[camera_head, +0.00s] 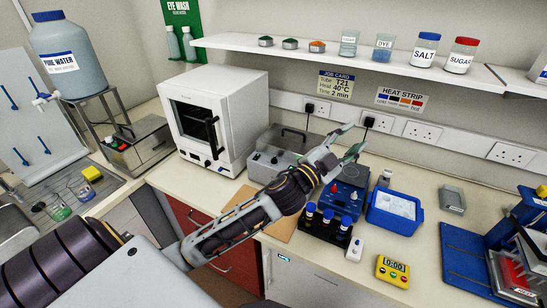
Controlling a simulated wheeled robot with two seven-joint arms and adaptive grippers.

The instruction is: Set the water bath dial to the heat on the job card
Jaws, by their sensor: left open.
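The job card (335,86) on the back wall reads Tube T21, Heat 40°C, Time 2 min. A grey metal box (262,165), which looks like the water bath, stands right of the white oven. It has small round controls on its front. My left arm crosses in front of its right part, and the dial setting is too small to read. My left gripper (346,144) is open and empty, to the right of the grey box, above the counter near the back wall. My right gripper is not in view.
A dark blue device (346,194), a tube rack (325,226), a blue ice box (394,210) and a yellow timer (392,271) stand right of my arm. The white oven (215,120) stands left. The shelf (290,49) overhangs the back. A heat strip (402,99) is on the wall.

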